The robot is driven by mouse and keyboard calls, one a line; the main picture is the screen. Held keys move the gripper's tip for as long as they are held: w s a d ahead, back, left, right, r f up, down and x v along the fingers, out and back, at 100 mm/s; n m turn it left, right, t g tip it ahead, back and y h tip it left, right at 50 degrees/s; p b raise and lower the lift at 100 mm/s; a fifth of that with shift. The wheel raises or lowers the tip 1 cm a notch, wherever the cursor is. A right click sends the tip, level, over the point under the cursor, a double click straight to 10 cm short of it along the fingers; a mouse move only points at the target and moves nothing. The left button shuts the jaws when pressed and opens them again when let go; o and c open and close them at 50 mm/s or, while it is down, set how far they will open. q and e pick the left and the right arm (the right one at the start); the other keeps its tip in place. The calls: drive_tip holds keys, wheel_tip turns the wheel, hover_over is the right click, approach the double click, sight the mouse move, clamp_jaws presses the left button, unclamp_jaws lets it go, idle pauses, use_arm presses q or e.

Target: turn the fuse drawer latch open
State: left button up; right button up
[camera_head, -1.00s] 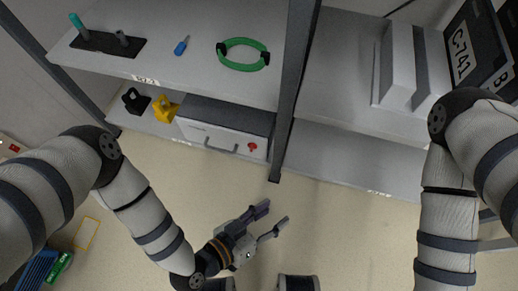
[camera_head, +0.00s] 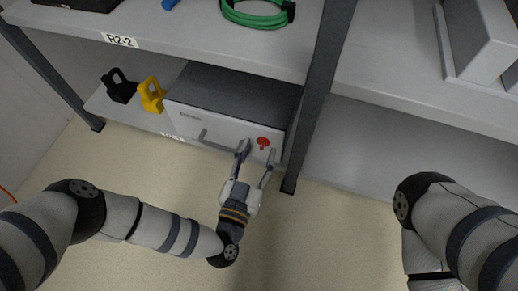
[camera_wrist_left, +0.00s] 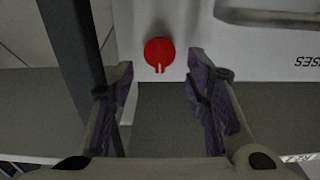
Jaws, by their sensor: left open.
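The fuse drawer (camera_head: 190,123) is a white-fronted box with a dark top on the lower shelf, with a bar handle (camera_head: 216,143) across its front. The red round latch (camera_head: 263,142) is at the right of that front. In the left wrist view the latch (camera_wrist_left: 159,53) shows a notched tab pointing down. My left gripper (camera_head: 257,154) is open, with its fingers just in front of the drawer front. In the left wrist view the latch lies ahead, between the lines of the two fingertips (camera_wrist_left: 158,75), apparently not gripped. My right gripper is out of view.
A yellow padlock-like piece (camera_head: 152,98) and a black one (camera_head: 120,90) stand left of the drawer. A dark rack post (camera_head: 318,95) rises close to the right of the latch. The upper shelf holds a green cable loop (camera_head: 258,14). The floor in front is clear.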

use_arm(q)
drive_tip(key=shift+x, duration=0.95)
clamp_jaws()
